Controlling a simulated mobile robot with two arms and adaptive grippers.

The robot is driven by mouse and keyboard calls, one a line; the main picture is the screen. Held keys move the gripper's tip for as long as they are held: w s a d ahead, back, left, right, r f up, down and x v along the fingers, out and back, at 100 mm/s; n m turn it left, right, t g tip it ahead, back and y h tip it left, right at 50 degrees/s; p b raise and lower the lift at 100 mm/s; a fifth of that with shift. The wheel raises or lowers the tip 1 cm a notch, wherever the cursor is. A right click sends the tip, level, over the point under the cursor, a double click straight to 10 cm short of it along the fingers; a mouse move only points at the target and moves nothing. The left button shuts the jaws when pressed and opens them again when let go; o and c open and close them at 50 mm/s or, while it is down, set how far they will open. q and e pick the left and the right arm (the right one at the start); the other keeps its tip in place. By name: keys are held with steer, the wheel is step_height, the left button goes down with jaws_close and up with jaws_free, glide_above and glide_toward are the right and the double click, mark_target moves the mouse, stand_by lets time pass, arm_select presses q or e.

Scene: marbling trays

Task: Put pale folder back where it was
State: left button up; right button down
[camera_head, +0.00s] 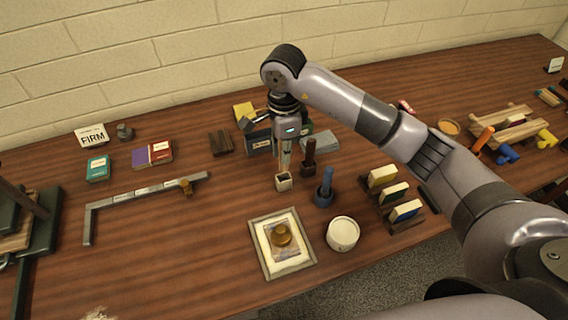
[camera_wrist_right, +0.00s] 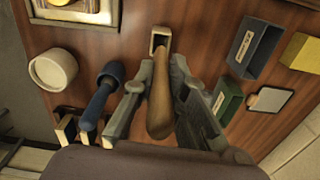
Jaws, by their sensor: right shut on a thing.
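My right gripper (camera_head: 286,165) points down above the table, just behind a small pale square holder (camera_head: 284,183). In the right wrist view its fingers (camera_wrist_right: 166,105) are shut on a tan, tapering handle, which I take for the pale folder (camera_wrist_right: 160,112). The holder's square opening (camera_wrist_right: 160,38) shows empty beyond the folder's far end, and the folder looks outside it. In the head view the fingers largely hide the folder. My left gripper is not in view.
A framed tray (camera_head: 257,247) and white tub (camera_head: 343,234) lie in front. Boxes (camera_head: 258,142) stand behind. Table left of the holder is clear.

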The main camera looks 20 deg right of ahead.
mark_target(284, 171)
step_height(284, 171, down, 2)
steer(key=shift+f, duration=0.2)
step_height(284, 171, down, 4)
steer(key=shift+p, duration=0.65)
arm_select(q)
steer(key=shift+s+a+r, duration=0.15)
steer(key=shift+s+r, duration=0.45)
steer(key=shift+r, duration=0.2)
arm_select(e)
steer(key=shift+f, duration=0.1)
steer(key=shift+f, duration=0.15)
steer(key=c, duration=1.6)
jaws_free()
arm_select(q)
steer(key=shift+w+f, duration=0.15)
